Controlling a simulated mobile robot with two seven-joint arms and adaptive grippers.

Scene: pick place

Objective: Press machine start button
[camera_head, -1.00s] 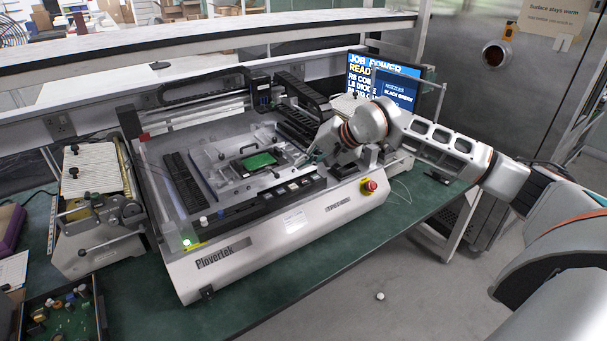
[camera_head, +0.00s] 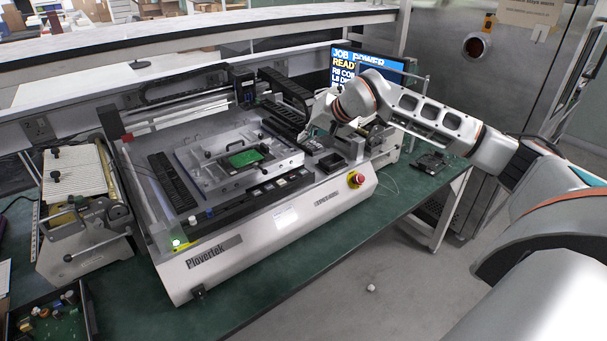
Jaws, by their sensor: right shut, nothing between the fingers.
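The Plovertek machine (camera_head: 258,238) stands on the green bench, its front facing me. A small green-lit button (camera_head: 177,243) shows at its front left corner, beside a yellow-green label. A red emergency-stop knob (camera_head: 355,179) on a yellow base sits at the front right. My right gripper (camera_head: 308,133) is over the machine's right rear part, well away from the green-lit button. It is shut and empty, and my wrist partly hides it. My left gripper is not in view.
A green circuit board (camera_head: 245,158) lies in the machine's central fixture. A monitor (camera_head: 345,62) stands behind my right wrist. A second device (camera_head: 82,225) stands left of the machine, and a parts tray (camera_head: 50,318) lies at the lower left.

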